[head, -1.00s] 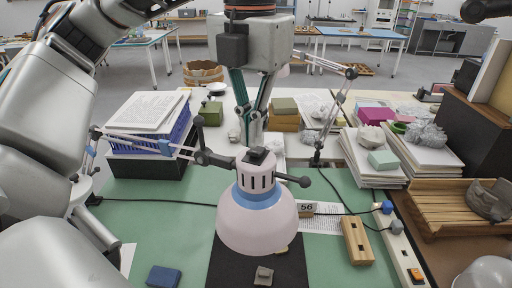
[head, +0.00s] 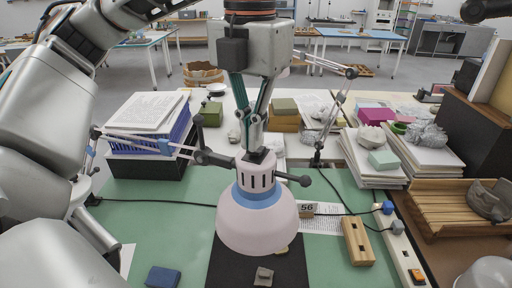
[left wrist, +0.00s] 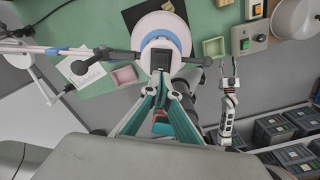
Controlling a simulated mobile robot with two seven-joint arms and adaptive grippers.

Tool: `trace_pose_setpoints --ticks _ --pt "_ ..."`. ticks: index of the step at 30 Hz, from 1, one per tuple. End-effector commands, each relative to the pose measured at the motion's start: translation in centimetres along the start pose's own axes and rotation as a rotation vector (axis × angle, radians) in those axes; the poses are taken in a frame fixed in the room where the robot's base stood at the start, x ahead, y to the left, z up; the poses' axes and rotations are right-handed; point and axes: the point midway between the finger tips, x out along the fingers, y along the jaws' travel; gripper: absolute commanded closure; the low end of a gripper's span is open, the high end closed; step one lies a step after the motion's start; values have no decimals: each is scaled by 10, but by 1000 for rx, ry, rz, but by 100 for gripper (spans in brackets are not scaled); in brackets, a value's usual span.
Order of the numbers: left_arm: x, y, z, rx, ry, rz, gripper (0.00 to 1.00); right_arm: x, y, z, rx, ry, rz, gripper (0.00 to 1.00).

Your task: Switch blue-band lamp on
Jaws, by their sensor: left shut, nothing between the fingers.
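The blue-band lamp (head: 258,225) has a pale pink shade with a blue band and hangs over the dark mat; it looks unlit. It also shows in the left wrist view (left wrist: 143,24). A black block (head: 260,157) sits on top of its slotted cap. My left gripper (head: 251,147) is shut and empty, pointing down. Its tips are at the black block and partly cover it; whether they touch cannot be told. In the left wrist view, my right gripper (left wrist: 228,66) appears small and well right of the lamp, its fingers apart.
The lamp's jointed arm (head: 135,141) runs left, and a dark knob (head: 299,181) sticks out right. A wooden block (head: 357,241) and a blue block (head: 163,277) lie on the green mat (head: 175,225). Books and papers (head: 147,115) stand at the back left.

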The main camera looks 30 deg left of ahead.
Motion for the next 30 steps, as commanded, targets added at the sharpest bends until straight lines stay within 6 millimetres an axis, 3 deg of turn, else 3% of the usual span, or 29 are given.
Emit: trace_pose_setpoints --ticks 30 --pt "14 0 0 -1 0 0 100 5 0 8 0 0 2 60"
